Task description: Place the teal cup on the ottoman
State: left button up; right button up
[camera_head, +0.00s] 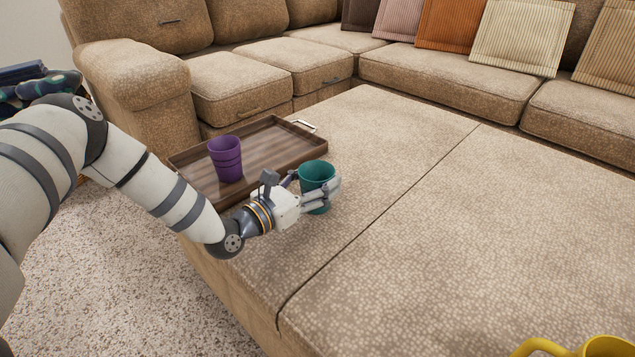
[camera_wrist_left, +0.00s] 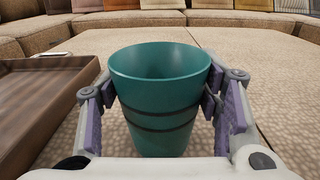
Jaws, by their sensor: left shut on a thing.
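The teal cup (camera_head: 316,175) is upright between the fingers of my left gripper (camera_head: 317,192), which is shut on it. In the left wrist view the teal cup (camera_wrist_left: 160,95) fills the middle, with a purple finger pad on each side. The cup is over the ottoman (camera_head: 450,220), just right of the wooden tray's near right corner. I cannot tell whether its base touches the ottoman's top. The ottoman's top (camera_wrist_left: 262,62) also shows around the cup in the wrist view. My right gripper is not in view.
A wooden tray (camera_head: 262,158) with a metal handle lies on the ottoman's left end, bearing a purple cup (camera_head: 226,158). A yellow object (camera_head: 600,346) shows at the bottom right. A brown sofa with cushions (camera_head: 452,22) stands behind.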

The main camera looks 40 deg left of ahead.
pick_arm(q)
jog(key=shift+f, duration=0.15)
jog(key=o, duration=1.1)
jog(key=shift+s+r, duration=0.25)
jog(key=s+p, duration=0.1)
jog(key=s, duration=0.2)
jog(key=s+p, duration=0.1)
jog(key=s, duration=0.3)
jog(key=s+a+p, duration=0.1)
jog(key=s, duration=0.3)
jog(key=shift+s, duration=0.25)
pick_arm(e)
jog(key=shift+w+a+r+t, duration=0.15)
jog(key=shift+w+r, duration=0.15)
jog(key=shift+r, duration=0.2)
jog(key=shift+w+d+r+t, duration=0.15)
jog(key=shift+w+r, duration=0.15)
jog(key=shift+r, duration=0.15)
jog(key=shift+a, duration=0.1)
